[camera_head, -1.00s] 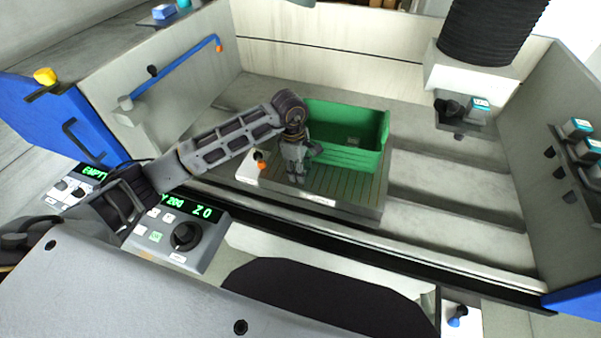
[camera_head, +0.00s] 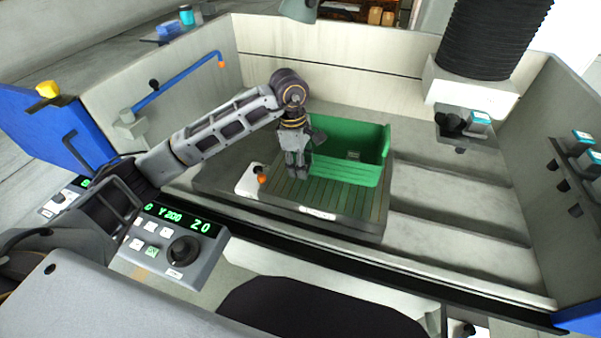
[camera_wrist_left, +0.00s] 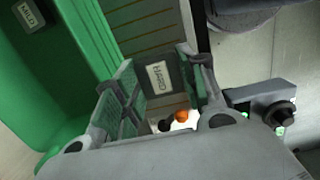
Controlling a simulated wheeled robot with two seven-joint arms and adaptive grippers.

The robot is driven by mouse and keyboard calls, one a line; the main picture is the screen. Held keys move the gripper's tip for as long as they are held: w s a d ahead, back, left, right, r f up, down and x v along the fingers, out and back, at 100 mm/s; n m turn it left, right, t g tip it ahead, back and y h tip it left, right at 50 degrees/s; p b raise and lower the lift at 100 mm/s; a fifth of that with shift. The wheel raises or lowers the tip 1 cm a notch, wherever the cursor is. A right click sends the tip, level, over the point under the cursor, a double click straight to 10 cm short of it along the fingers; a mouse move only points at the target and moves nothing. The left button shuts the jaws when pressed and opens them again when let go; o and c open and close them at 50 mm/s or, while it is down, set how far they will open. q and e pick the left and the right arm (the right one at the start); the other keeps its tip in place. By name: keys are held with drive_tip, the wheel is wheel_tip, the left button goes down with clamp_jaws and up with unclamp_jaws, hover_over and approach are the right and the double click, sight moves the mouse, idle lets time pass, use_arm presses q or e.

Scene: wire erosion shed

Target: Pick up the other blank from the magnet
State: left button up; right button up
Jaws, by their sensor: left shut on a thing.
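My left gripper (camera_head: 297,170) is over the magnet's left part, pointing down, with its fingers shut on a blank. In the left wrist view, the blank (camera_wrist_left: 159,78) is a dark grey block with a white label, between the fingertips. In the head view the gripper hides it. The magnet (camera_head: 345,208) is a slatted dark plate with a white label on its front edge and an orange-knobbed lever at its left; its visible slats look bare. Another labelled dark block (camera_head: 353,155) is in the green bin (camera_head: 372,172). My right gripper is not in view.
The green bin stands close behind and right of my left gripper. A black bellows head (camera_head: 490,40) hangs at the upper right. The machine bed (camera_head: 450,210) right of the magnet is clear. A control panel (camera_head: 165,245) is at the front left.

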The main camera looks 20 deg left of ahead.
use_arm(q)
drive_tip(key=shift+r, duration=0.75)
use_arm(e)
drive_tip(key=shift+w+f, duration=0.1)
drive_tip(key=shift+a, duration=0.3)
